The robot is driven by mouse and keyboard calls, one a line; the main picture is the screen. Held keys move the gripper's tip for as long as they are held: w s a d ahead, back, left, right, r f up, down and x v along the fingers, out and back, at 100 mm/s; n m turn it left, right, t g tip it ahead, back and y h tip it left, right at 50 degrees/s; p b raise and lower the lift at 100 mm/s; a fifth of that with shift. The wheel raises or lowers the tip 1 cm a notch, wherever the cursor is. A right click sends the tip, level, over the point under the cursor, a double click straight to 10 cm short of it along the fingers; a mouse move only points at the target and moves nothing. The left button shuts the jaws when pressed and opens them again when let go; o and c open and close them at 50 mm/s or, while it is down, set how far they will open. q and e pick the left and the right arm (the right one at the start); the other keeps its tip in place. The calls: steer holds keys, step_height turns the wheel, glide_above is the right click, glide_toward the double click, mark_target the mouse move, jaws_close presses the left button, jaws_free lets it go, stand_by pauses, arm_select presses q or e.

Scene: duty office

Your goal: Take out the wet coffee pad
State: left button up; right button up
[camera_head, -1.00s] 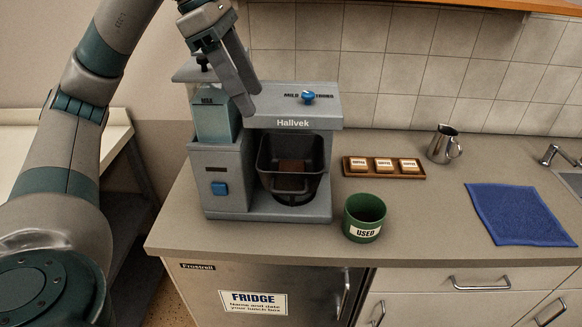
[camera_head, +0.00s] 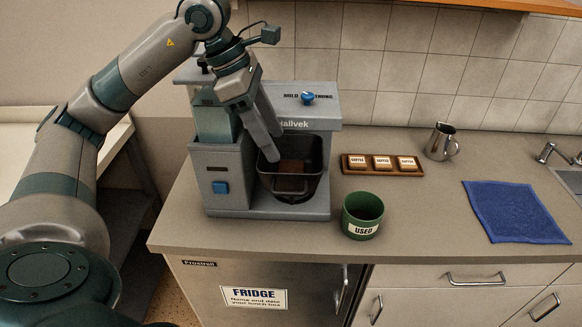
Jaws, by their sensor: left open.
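The coffee machine (camera_head: 232,163) stands at the left of the counter. Its dark filter basket (camera_head: 294,188) sits in the front bay, and a brown coffee pad (camera_head: 292,167) shows inside it. My left gripper (camera_head: 272,147) is open and empty, pointing down in front of the machine, with its fingers just above and left of the basket. It looks apart from the pad. The green cup marked USED (camera_head: 361,222) stands on the counter to the right of the machine. My right gripper is out of view.
A wooden tray (camera_head: 349,170) with several pad packs lies right of the machine. A blue cloth (camera_head: 515,211) lies near the sink. The counter in between is clear. A wooden shelf edge (camera_head: 470,4) hangs above.

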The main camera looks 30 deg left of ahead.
mark_target(291, 168)
arm_select(q)
steer(key=shift+x, duration=1.25)
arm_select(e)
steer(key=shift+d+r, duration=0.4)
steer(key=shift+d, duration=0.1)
arm_select(q)
steer(key=shift+p, duration=0.3)
steer(key=shift+p+x, duration=0.75)
steer(key=x, duration=0.1)
steer(key=p+x, duration=0.1)
steer(key=x, duration=0.1)
steer(key=shift+w+r, duration=0.1)
steer(key=shift+w, duration=0.15)
steer(key=shift+w+d+f, duration=0.1)
steer(key=shift+d+f, duration=0.05)
steer(key=shift+f, duration=0.2)
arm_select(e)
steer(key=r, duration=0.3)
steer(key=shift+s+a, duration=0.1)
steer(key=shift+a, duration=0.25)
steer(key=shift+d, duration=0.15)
arm_select(q)
steer(key=c, duration=0.8)
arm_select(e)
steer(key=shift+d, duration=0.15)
